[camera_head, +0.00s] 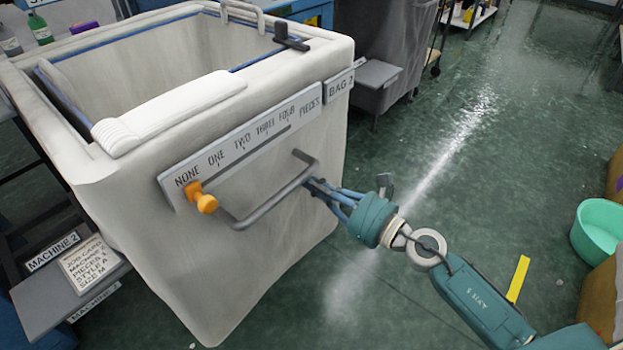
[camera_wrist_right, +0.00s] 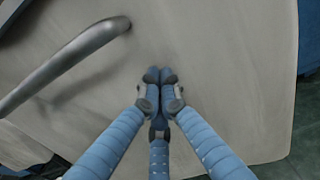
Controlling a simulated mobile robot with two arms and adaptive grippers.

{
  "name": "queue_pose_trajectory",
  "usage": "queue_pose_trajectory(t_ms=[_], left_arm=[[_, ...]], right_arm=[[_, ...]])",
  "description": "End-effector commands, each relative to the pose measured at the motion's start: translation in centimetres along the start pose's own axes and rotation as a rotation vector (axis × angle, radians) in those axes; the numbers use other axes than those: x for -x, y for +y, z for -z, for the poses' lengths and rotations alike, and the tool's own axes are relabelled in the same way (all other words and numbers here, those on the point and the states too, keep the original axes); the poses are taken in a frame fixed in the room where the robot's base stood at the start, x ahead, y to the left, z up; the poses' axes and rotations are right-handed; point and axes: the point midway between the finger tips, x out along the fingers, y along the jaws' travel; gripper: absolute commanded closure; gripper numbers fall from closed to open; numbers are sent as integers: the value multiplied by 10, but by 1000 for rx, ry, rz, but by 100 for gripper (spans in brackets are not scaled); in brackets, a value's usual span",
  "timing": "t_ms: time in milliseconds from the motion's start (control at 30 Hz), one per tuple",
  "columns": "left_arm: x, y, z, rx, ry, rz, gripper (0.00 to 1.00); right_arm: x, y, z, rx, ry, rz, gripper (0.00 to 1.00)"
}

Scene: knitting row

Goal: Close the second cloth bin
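The cloth bin (camera_head: 250,240) tagged BAG 2 is large, pale and open at the top, with its empty-looking inside in view. Its front wall (camera_wrist_right: 235,70) fills most of the right wrist view. A grey bar handle (camera_head: 268,203) is on this wall; it also shows at upper left in the right wrist view (camera_wrist_right: 62,65). My right gripper (camera_head: 312,186) is by the handle's right end. In the right wrist view its blue fingers (camera_wrist_right: 158,76) are together in front of the wall, beside the handle, with nothing seen between them. My left gripper is out of view.
A count strip (camera_head: 245,147) with an orange knob (camera_head: 204,202) sits above the handle. A white roll (camera_head: 170,110) lies along the near rim, and a black fitting (camera_head: 290,38) on the right rim. A job card (camera_head: 92,265) is at lower left. The green floor at right is mostly clear.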

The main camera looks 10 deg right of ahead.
Motion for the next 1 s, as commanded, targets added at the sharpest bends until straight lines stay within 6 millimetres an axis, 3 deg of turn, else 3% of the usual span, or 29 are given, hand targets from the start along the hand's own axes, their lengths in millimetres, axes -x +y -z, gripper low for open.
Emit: queue_pose_trajectory(t_ms=[633,767,1000], left_arm=[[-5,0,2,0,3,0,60],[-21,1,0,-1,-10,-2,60],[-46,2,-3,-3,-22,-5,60]], right_arm=[[-15,0,-2,0,-2,-1,100],[-32,0,-3,-1,-3,0,100],[-84,0,-4,-1,-5,0,100]])
